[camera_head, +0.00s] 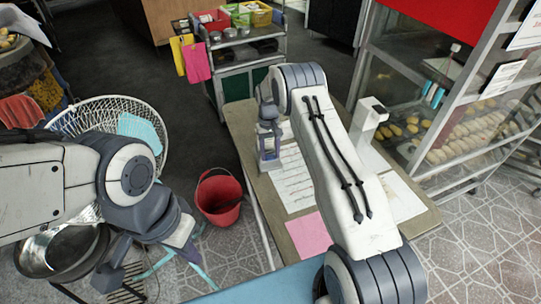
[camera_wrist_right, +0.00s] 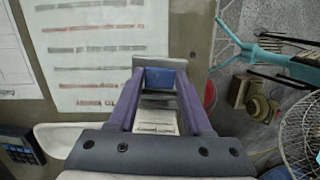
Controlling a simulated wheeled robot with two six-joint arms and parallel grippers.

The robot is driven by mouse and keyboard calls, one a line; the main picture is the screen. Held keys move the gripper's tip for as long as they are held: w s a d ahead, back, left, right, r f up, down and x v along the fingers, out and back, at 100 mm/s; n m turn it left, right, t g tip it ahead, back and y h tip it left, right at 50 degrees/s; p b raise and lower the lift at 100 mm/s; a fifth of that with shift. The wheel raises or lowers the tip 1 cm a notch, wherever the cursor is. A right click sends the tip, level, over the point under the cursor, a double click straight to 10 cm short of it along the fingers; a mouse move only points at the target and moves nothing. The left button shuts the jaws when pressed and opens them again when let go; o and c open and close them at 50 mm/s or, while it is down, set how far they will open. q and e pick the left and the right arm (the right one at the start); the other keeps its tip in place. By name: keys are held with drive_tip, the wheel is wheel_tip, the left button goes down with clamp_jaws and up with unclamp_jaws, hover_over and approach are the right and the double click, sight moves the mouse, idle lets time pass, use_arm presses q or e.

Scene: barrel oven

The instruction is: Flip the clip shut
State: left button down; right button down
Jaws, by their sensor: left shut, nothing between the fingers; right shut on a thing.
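A flat grey plate sits at the fingertips. Whether the clip is flipped open or shut cannot be made out. My left gripper (camera_head: 190,246) is shut and empty, hanging low at the left, away from the table.
The table (camera_head: 240,122) carries printed sheets (camera_head: 292,180), a pink sheet (camera_head: 309,234) and a white upright device (camera_head: 366,122). A calculator (camera_wrist_right: 20,146) shows in the wrist view. A red bucket (camera_head: 219,197) and wire basket (camera_head: 110,112) stand left. A glass bread cabinet (camera_head: 455,110) stands right.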

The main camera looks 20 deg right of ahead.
sight(269, 155)
drive_tip(key=shift+c, duration=1.6)
unclamp_jaws()
wheel_tip(269, 155, up, 10)
drive_tip(key=w+b, duration=0.1)
drive_tip(key=shift+w+r+b, duration=0.2)
drive_tip(key=shift+w+b, duration=0.05)
drive_tip(key=shift+b, duration=0.15)
